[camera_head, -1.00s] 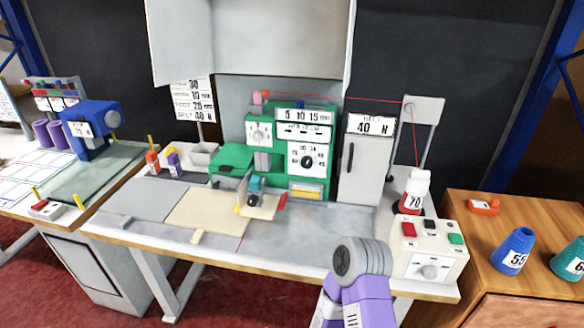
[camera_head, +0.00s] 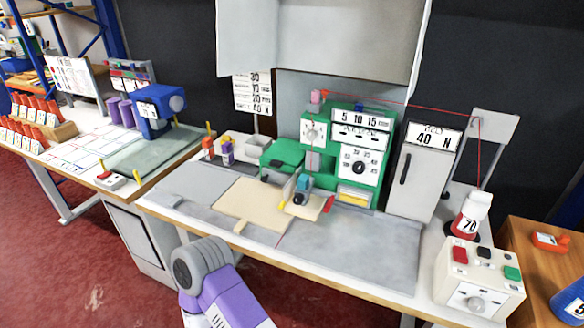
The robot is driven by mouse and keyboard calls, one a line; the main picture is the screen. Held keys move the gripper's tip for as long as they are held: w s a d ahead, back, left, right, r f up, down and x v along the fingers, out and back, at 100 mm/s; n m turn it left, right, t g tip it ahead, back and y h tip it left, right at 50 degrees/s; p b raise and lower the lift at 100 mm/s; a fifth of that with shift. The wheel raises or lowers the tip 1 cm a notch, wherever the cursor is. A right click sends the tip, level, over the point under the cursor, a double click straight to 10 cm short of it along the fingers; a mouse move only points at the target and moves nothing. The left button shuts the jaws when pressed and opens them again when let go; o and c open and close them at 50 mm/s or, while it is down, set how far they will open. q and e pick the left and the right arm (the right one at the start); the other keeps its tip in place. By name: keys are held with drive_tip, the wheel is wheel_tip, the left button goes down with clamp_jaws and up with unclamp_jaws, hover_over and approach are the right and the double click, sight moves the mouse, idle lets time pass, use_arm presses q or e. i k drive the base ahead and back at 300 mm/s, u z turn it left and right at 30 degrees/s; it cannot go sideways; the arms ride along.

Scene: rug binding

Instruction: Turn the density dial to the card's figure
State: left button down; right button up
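The green machine (camera_head: 343,118) stands at the back of the grey worktable. A black round dial (camera_head: 358,168) sits on its white front plate, with small marks around it that I cannot read. A smaller pale dial (camera_head: 312,132) is on its left head. A strip above reads 5 10 15. A white card (camera_head: 254,94) hangs behind, left of the machine; its rows include 30, 10 mm, 20 mm and 40 N, and its top meets the hood. One of my purple arms shows at the bottom, far in front of the machine. No gripper is in view.
A grey cabinet (camera_head: 418,175) labelled 40 N stands right of the machine. A red thread runs above to a post. A bottle marked 70 (camera_head: 471,213) and a button box (camera_head: 478,284) stand at the right. A beige board (camera_head: 250,206) lies on the table; its front right is clear.

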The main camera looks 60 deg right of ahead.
sight(359, 168)
drive_tip(key=u, duration=0.1)
drive_tip(key=k, duration=0.8)
drive_tip(key=z, duration=1.65)
